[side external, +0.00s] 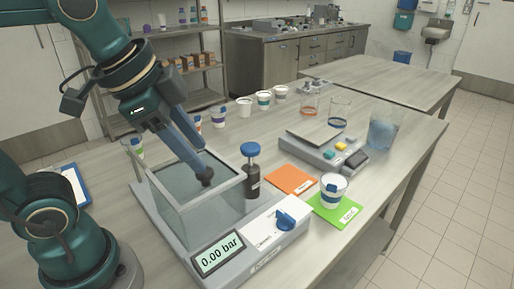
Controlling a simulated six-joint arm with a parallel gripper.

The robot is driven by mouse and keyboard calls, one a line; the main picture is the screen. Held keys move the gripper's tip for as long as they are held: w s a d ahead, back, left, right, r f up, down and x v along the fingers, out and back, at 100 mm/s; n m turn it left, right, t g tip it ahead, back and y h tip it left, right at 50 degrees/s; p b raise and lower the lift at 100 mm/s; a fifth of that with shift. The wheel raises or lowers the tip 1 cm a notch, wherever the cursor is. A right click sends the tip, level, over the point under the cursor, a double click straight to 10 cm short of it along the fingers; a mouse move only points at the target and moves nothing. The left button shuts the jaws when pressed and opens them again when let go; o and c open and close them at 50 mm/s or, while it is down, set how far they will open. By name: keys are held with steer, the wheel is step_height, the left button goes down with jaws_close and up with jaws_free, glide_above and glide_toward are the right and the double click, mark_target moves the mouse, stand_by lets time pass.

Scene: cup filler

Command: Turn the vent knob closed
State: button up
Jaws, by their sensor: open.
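A blue knob (285,220) sits on the white labelled panel at the right end of the grey base, beside a display (218,255) reading 0.00 bar. The panel's lettering is too small to read, so the knob's setting is unclear. My gripper (205,178) points down at the clear-walled chamber (172,212), to the left of and above the knob, apart from it. It is open and its dark tips hold nothing that I can see. Whether the tips are inside the chamber or above it is hard to tell.
A dark bottle with a blue cap (250,150) stands between chamber and panel. An orange card (290,179) and a white cup (334,183) on a green card (323,212) lie to the right. A scale (322,150), a blue container (383,132) and several cups stand behind.

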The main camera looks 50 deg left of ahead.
steer(key=w+d+m+g, duration=0.1)
steer(key=w+d+m, duration=0.1)
steer(key=w+m, duration=0.35)
steer(key=m+g, duration=0.3)
steer(key=m, duration=0.2)
glide_above(286, 215)
steer(key=f, duration=0.7)
steer(key=shift+w+a+f, duration=0.2)
steer(key=shift+a+f, duration=0.15)
steer(key=shift+g, duration=0.6)
steer(key=f, duration=0.6)
steer(key=shift+s+d, duration=0.25)
steer(key=shift+d, duration=0.1)
steer(key=shift+f, duration=0.75)
jaws_close()
